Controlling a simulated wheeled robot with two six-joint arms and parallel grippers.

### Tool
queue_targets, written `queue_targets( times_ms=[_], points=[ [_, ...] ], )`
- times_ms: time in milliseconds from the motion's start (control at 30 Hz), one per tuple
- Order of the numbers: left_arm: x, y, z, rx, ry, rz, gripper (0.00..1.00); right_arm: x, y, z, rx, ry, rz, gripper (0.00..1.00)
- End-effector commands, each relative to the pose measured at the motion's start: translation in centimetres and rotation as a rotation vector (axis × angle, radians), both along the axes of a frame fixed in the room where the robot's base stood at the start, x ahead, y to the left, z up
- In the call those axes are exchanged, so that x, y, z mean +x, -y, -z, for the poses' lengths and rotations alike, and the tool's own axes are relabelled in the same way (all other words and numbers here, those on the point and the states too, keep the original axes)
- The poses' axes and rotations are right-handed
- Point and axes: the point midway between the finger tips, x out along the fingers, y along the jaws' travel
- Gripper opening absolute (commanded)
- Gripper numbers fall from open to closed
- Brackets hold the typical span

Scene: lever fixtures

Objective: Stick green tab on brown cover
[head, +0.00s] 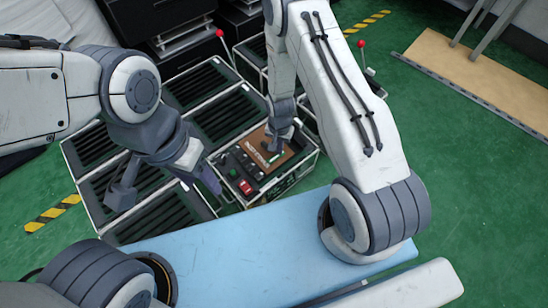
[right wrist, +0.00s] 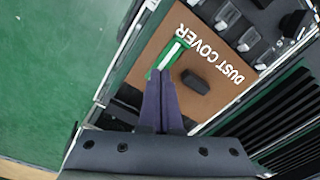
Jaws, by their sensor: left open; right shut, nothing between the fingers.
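The brown cover (right wrist: 206,104) bears the white words DUST COVER and lies on a fixture box, as the head view (head: 257,140) also shows. The green tab (right wrist: 173,52), with a white stripe along its middle, lies at the cover's edge beside the lettering. My right gripper (right wrist: 161,73) is shut and empty. Its fingertips overlap the tab's lower end in the right wrist view; I cannot tell whether they touch it. In the head view my right gripper (head: 277,145) points down over the cover. My left gripper (head: 165,190) is open and empty, left of the cover.
A black block (right wrist: 197,82) stands on the cover beside the tab. A red switch (head: 245,187) and dark controls sit left of the cover on the box. Dark slatted panels (head: 165,215) fill the left. A light-blue surface (head: 250,255) lies in front.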

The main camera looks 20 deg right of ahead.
Motion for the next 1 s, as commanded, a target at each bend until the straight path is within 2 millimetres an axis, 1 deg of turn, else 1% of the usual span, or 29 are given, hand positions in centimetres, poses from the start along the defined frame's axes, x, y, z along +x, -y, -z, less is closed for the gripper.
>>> queue_targets(
  times_ms=[333,1000],
  points=[
    [0.0,0.0,0.1,0.000,0.000,0.000,0.54,0.0,0.0,0.2,0.000,0.000,0.000,0.00],
    [0.0,0.0,1.0,0.000,0.000,0.000,0.54,0.0,0.0,1.5,0.000,0.000,0.000,0.00]
  ],
)
